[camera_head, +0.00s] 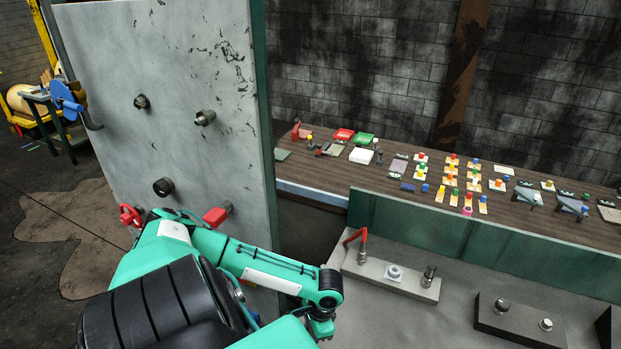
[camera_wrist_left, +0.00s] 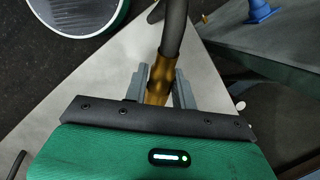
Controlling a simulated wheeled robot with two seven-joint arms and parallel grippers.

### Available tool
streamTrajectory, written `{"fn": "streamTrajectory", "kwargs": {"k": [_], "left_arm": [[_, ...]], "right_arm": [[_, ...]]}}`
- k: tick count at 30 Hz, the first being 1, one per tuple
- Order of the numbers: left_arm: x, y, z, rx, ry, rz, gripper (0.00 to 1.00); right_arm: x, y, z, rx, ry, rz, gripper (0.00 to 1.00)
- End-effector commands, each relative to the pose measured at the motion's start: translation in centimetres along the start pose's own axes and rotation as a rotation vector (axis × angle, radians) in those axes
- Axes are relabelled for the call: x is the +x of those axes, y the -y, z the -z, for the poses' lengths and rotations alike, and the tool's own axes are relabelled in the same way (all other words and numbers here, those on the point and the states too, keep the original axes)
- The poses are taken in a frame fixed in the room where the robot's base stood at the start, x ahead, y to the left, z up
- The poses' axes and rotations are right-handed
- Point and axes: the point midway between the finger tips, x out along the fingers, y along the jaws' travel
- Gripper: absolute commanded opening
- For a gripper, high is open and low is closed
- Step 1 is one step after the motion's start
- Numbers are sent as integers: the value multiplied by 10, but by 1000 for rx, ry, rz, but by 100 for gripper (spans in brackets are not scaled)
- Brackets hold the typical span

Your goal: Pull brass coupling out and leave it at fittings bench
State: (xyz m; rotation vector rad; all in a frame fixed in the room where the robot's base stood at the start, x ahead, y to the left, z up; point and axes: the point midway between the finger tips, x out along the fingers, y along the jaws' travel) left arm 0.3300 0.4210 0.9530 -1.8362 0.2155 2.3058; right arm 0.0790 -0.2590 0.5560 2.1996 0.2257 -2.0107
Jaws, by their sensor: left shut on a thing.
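In the left wrist view my left gripper (camera_wrist_left: 161,78) is shut on the brass coupling (camera_wrist_left: 157,88). Its grey fingers stand on either side of the brass. A dark hose or pipe (camera_wrist_left: 174,30) runs up from the coupling's far end. The lower end of the coupling is hidden by my gripper body. I cannot tell whether the coupling is still seated in anything. In the head view a green arm link of mine crosses the bottom, but no gripper fingers show. The fittings bench cannot be told for sure; a grey bench (camera_head: 450,310) carries metal fittings at the lower right.
A tall grey panel (camera_head: 185,60) with several knobs stands at the left. A long brown table (camera_head: 420,170) with many small coloured parts runs along the wall. Fixture blocks (camera_head: 400,280) stand on the grey bench. A blue object (camera_wrist_left: 262,12) shows in the left wrist view.

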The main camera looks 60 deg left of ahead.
Motion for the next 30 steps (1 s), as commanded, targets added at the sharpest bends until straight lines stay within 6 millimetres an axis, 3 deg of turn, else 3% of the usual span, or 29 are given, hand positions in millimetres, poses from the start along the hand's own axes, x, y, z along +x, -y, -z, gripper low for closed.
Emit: {"fn": "streamTrajectory", "kwargs": {"k": [3, 12, 30], "left_arm": [[18, 0, 4, 0, 0, -1, 0], [44, 0, 11, 0, 0, -1, 0], [51, 0, 12, 0, 0, 0, 0]], "right_arm": [[9, -3, 0, -1, 0, -3, 58], [21, -7, -1, -1, -1, -7, 58], [23, -6, 0, 0, -2, -7, 58]]}}
